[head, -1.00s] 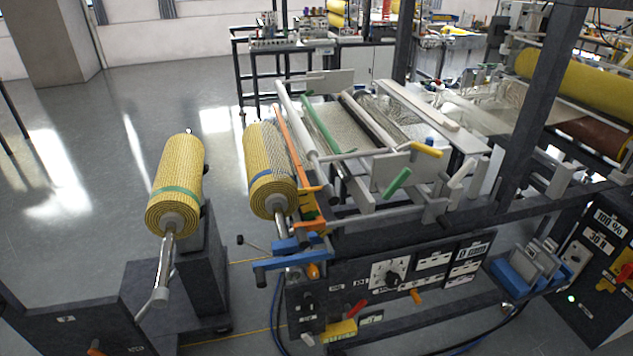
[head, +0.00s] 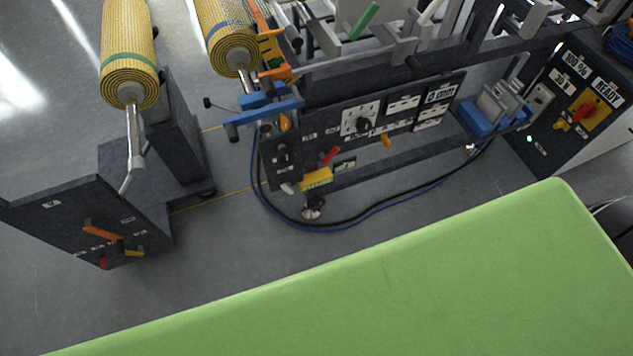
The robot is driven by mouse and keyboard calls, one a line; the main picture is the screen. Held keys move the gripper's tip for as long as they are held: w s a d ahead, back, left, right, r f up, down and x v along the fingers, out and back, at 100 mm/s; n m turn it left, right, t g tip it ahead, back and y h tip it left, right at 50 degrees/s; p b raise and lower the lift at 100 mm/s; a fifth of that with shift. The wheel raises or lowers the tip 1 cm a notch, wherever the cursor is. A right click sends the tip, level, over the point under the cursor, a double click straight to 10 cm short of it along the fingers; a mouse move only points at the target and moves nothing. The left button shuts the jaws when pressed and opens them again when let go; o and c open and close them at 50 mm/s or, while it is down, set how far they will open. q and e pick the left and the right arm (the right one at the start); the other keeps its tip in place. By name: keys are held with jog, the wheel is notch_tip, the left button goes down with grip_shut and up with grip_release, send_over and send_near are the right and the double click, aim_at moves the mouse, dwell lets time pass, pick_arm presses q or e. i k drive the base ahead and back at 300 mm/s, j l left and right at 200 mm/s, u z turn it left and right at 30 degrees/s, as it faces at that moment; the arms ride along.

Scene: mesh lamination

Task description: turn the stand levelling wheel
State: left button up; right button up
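The stand (head: 150,150) is at the left in the head view, a dark grey post and base. It carries a yellow mesh roll (head: 128,45) with a green band on a metal shaft (head: 134,140). Its low front panel (head: 60,215) bears an orange bar handle (head: 103,233), a small red knob (head: 103,263) and a yellow lever (head: 134,253). The labels are too small to read, and I cannot tell which of these, if any, is the levelling wheel. Neither of my grippers shows.
The laminating machine (head: 330,80) stands right of the stand, with a second yellow roll (head: 224,35) and blue clamps (head: 262,108) jutting out. A blue hose (head: 335,228) loops on the floor. A control cabinet (head: 570,110) is at the right.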

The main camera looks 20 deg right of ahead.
aim_at(318, 200)
jog(key=k+l+z, duration=0.45)
jog(key=k+l, duration=0.3)
jog(key=l, duration=0.15)
